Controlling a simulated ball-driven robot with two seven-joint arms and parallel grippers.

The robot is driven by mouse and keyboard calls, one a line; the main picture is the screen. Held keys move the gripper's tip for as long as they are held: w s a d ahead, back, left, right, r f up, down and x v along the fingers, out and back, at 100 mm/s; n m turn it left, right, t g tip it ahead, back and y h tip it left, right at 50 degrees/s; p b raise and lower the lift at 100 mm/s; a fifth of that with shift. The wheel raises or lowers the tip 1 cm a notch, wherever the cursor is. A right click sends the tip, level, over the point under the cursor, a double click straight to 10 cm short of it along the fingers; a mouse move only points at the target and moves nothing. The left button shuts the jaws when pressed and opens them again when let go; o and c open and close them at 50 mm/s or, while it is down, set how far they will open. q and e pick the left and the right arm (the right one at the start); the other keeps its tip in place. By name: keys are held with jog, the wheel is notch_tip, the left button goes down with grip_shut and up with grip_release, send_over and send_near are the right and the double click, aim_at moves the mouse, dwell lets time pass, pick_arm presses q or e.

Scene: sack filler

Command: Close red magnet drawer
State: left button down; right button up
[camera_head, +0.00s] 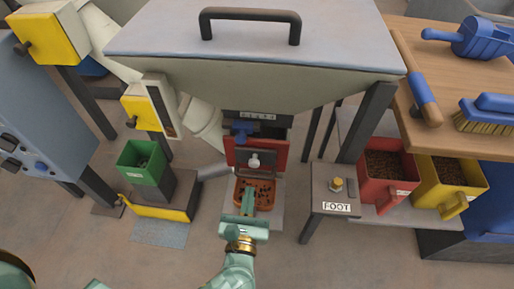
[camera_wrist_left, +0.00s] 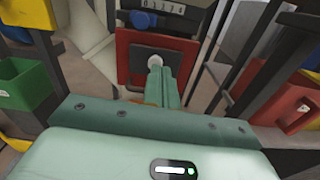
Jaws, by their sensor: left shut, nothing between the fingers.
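The red magnet drawer (camera_head: 282,148) is under the hopper, below a dark number counter. A dark panel with a pale knob (camera_head: 254,161) shows at its front; how far the drawer stands out is hard to tell. In the left wrist view the red frame (camera_wrist_left: 123,50) surrounds the dark panel, and the pale knob (camera_wrist_left: 154,61) is just beyond my fingertips. My left gripper (camera_head: 248,194) is shut and empty, low in front of the drawer. In the left wrist view its fingers (camera_wrist_left: 168,72) point at the panel; contact is unclear. My right gripper is out of view.
An orange tray (camera_head: 265,187) with dark bits lies below the drawer, partly behind my gripper. A blue knob (camera_head: 241,128) is above. A FOOT pedestal (camera_head: 333,190) and red and yellow bins (camera_head: 388,190) stand right. A green bin (camera_head: 143,171) stands left.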

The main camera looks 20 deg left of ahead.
pick_arm(q)
jog(key=b, duration=0.2)
send_near(256, 142)
jog(key=shift+n, duration=0.3)
jog(key=x, duration=0.6)
jog(key=shift+d+f, duration=0.15)
jog(key=shift+f, duration=0.15)
jog(key=shift+w, duration=0.45)
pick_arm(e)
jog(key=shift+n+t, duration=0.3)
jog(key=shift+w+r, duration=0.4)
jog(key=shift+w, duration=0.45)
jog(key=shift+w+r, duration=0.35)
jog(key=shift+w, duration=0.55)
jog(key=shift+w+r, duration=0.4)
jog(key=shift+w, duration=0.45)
